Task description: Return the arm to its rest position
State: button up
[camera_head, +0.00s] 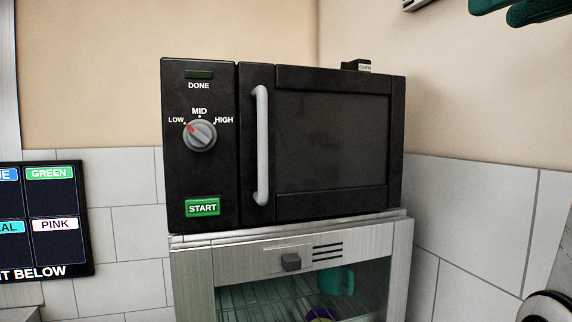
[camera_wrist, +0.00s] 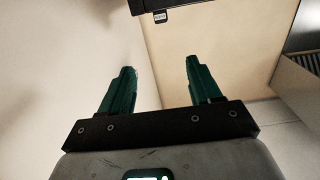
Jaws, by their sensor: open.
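My gripper (camera_wrist: 160,88) shows in the wrist view with its two green fingers wide apart and nothing between them. A beige wall lies beyond the fingers. In the head view, green finger parts (camera_head: 530,10) of my gripper show at the top right corner, raised high and clear of the oven. The black oven (camera_head: 330,140) stands in the middle of the head view with its door closed. Its dial (camera_head: 200,134) has a red mark pointing toward LOW, and its green START button (camera_head: 202,207) sits below.
The oven stands on a metal cabinet (camera_head: 290,243) with a glass front; a teal mug (camera_head: 337,280) shows inside. A dark panel with colour labels (camera_head: 52,215) hangs at the left. A small OVEN tag (camera_head: 364,68) sits on top of the oven. A round metal part shows at the lower right.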

jog(key=w+d+f+m+g+h, duration=0.1)
jog(key=w+f, duration=0.2)
jog(key=f, duration=0.6)
jog(key=w+f+m+g, duration=0.1)
jog(key=w+f, duration=0.2)
jog(key=f, duration=0.5)
jog(key=w+d+f+m+g+h, duration=0.15)
jog(key=w+f, duration=0.25)
jog(key=f, duration=0.5)
jog(key=s+f+g, duration=0.2)
jog(key=f, duration=1.1)
jog(key=s+f+g, duration=0.2)
jog(key=f, duration=1)
jog(key=s+a+f+m+g+h, duration=0.1)
jog(key=s+f+g, duration=0.1)
jog(key=s+f, duration=0.65)
jog(key=s+f+g+h, duration=0.1)
jog(key=s+f+g, duration=0.3)
jog(key=f, duration=0.8)
jog(key=s+f+g, duration=0.1)
jog(key=s+f, duration=0.2)
jog(key=s, duration=0.3)
jog(key=s+f+h, duration=0.1)
jog(key=s+f, duration=0.3)
jog(key=s, duration=0.3)
jog(key=s+f+g, duration=0.1)
jog(key=s+f, duration=0.2)
jog(key=s, duration=0.4)
jog(key=shift+d+f+g, duration=0.3)
jog(key=shift+d+g, duration=0.05)
